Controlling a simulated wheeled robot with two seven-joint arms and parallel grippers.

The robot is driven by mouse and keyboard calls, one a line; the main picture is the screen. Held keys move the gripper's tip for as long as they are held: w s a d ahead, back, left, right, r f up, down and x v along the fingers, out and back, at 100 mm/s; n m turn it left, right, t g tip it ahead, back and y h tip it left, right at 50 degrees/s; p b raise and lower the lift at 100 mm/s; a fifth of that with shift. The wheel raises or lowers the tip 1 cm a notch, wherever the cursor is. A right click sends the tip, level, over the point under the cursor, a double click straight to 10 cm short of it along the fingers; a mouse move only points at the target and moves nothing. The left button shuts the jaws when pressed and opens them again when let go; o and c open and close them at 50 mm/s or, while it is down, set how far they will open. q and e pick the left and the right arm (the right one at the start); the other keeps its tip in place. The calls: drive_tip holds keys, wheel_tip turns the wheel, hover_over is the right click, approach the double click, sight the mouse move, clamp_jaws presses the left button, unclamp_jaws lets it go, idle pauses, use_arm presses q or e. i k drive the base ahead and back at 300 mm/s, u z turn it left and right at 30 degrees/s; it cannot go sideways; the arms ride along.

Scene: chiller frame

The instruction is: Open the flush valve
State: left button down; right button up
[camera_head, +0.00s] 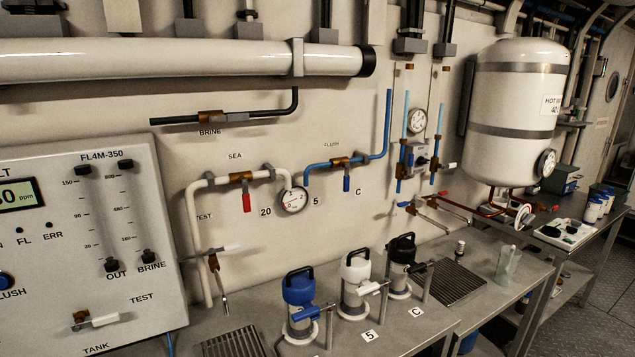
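The flush valve is on the blue pipe (376,156) on the wall, right of centre, under a small label that reads FLUSH. Its body (340,162) is brass. Its blue handle (346,183) hangs straight down, crosswise to the level pipe run. Neither of my grippers shows in the head view, so I cannot see where they are relative to the valve.
Left of it, the sea valve's red handle (246,203) hangs down beside a round gauge (293,200). Blue, white and black canisters (355,283) stand on the bench below. A control panel (85,240) fills the left. A white tank (516,110) hangs at right.

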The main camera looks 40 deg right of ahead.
sight(347, 177)
drive_tip(key=z, duration=1)
drive_tip(key=k, duration=0.6)
drive_tip(key=z, duration=1.35)
drive_tip(key=i, duration=0.7)
drive_tip(key=u, duration=0.2)
